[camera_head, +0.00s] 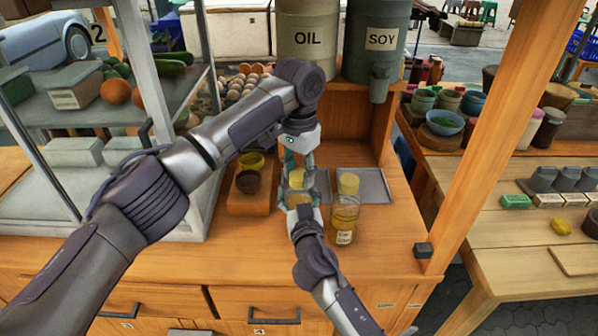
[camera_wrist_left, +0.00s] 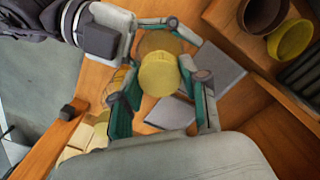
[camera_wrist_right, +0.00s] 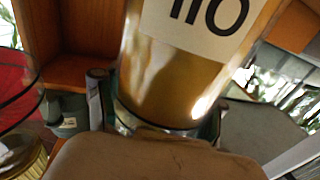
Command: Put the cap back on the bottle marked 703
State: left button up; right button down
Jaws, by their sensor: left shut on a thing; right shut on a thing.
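My left gripper (camera_head: 297,168) is shut on a yellow cap (camera_head: 297,180). In the left wrist view the cap (camera_wrist_left: 159,76) sits between its fingertips, in front of an amber bottle (camera_wrist_left: 165,42). I cannot tell whether the cap touches the bottle. My right gripper (camera_head: 301,212) is shut on this bottle (camera_head: 297,197), low on the body.
Two grey trays lie behind the bottles, the right one (camera_head: 375,190) mostly bare. A wooden block (camera_head: 246,205) with a dark cup (camera_head: 247,181) and a yellow cup (camera_head: 251,160) stands left. OIL (camera_head: 302,60) and SOY (camera_head: 378,60) containers stand above. A wooden post (camera_head: 500,125) rises right.

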pick_arm(q)
jog(key=o, duration=1.4)
jog(key=shift+c, duration=0.2)
notch_tip(320, 180, up, 12)
pick_arm(e)
grip_release()
